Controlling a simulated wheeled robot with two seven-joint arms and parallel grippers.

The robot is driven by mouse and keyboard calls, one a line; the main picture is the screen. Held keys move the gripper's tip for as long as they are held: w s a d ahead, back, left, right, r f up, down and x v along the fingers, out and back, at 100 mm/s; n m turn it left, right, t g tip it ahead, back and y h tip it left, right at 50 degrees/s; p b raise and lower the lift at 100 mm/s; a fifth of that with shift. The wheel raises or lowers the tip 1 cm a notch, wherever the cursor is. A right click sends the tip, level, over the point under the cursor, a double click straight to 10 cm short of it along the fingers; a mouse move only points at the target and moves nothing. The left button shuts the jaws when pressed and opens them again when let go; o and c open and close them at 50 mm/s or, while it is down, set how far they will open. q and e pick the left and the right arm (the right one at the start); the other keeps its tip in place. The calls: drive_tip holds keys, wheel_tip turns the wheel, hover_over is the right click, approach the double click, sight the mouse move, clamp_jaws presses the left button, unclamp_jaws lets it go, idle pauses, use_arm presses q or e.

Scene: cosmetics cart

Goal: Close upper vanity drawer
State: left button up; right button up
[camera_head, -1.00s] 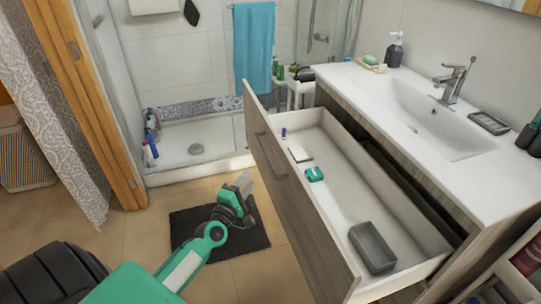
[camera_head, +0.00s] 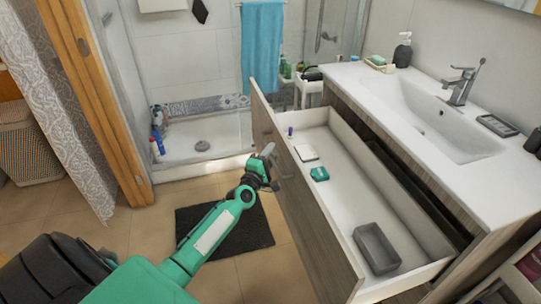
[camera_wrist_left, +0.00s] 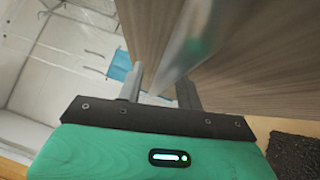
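The upper vanity drawer (camera_head: 310,215) is pulled far out from under the white sink counter, with a wood-grain front. My left gripper (camera_head: 272,163) is in front of the drawer's outer face, at the handle. In the left wrist view the drawer front (camera_wrist_left: 255,60) fills the upper right. A shiny metal handle bar (camera_wrist_left: 188,48) runs between the two spread fingers of my left gripper (camera_wrist_left: 160,90). The fingers look open, with gaps beside the bar; I cannot tell whether either touches it. My right gripper is not in view.
The drawer holds a grey dish (camera_head: 376,248), a teal item (camera_head: 319,174), a white item (camera_head: 306,152) and a small purple item. A dark mat (camera_head: 250,232) lies on the floor below my arm. A shelf unit (camera_head: 510,280) stands at the lower right.

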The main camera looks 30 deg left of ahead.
use_arm(q)
clamp_jaws()
